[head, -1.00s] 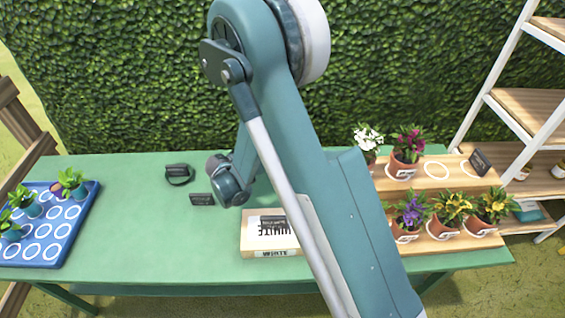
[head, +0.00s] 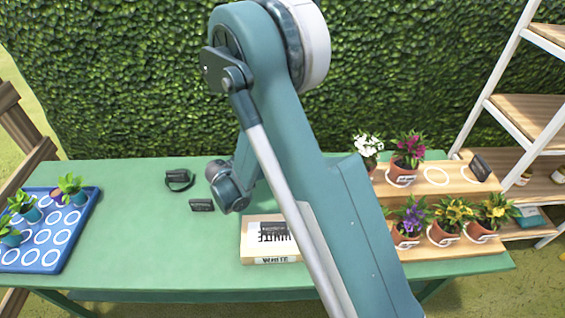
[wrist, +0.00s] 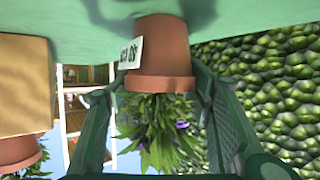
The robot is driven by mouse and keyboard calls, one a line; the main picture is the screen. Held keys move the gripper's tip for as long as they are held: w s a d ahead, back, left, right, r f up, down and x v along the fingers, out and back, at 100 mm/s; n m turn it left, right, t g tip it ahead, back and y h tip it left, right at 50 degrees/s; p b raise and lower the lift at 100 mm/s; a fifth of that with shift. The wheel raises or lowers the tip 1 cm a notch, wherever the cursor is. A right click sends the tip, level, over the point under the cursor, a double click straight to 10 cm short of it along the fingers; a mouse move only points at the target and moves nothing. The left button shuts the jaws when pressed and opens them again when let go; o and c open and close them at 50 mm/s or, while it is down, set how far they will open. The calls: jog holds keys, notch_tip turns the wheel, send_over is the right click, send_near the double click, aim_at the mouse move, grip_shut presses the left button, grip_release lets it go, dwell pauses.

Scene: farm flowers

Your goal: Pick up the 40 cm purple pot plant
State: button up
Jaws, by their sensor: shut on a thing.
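In the wrist view, which is upside down, a terracotta pot plant (wrist: 163,60) with green leaves and purple flowers sits between the fingers of my gripper (wrist: 160,84). The gripper is shut on the pot around its rim. A white label on the pot seems to read 40 cm, upside down. The pot's base is close to the green table; I cannot tell if it touches. In the head view my arm hides the gripper and this pot. Another purple-flowered pot (head: 408,222) stands on the lower wooden step at the right.
The wooden stepped stand (head: 434,175) holds several other potted plants and one empty ring; in the wrist view it is close on the left (wrist: 25,85). A WHITE-labelled box (head: 270,258), small dark signs and a blue tray (head: 40,262) are on the table. A hedge stands behind.

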jog(key=shift+r+p, duration=1.15)
jog(key=shift+r, duration=3.8)
